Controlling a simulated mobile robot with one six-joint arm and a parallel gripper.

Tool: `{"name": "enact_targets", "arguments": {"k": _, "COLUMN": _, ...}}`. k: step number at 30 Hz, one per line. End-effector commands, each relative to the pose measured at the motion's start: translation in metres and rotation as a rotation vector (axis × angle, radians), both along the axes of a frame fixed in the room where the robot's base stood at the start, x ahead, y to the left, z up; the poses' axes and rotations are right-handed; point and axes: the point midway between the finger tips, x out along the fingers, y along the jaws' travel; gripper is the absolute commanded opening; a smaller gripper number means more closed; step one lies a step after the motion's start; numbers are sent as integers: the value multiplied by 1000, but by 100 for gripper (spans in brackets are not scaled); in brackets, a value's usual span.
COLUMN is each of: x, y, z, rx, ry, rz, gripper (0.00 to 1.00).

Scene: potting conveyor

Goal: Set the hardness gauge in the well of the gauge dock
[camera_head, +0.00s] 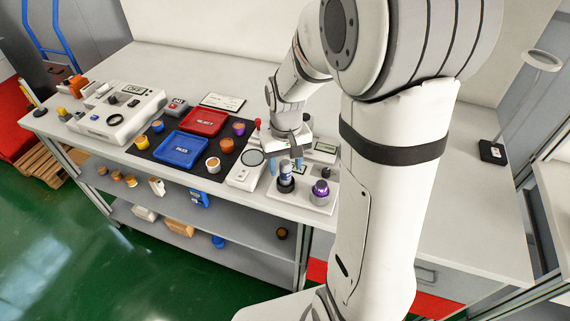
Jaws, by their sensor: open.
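A small grey-and-blue cylinder, which looks like the hardness gauge (286,171), stands upright between the fingertips of my gripper (286,166). My gripper points down, with blue fingertips on either side of the cylinder, and is open. The cylinder's lower end is at a black round holder (286,187), which looks like the dock's well, on a white plate (300,202). I cannot tell how deep it sits. The upper end is partly hidden by my gripper.
A purple-topped piece (320,188) stands close to the right on the same plate. A white device with a round dial (252,158) is close to the left. Farther left are a blue tray (181,150) and a red tray (204,121) on a dark mat.

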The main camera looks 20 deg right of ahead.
Motion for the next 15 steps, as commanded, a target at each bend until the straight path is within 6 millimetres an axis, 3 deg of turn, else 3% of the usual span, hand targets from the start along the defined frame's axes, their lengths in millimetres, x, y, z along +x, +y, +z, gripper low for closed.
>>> {"name": "enact_targets", "arguments": {"k": 9, "x": 1, "y": 0, "z": 67, "rx": 0, "ry": -6, "rz": 1, "gripper": 50}}
{"name": "enact_targets", "arguments": {"k": 15, "x": 1, "y": 1, "z": 100, "rx": 0, "ry": -4, "rz": 1, "gripper": 50}}
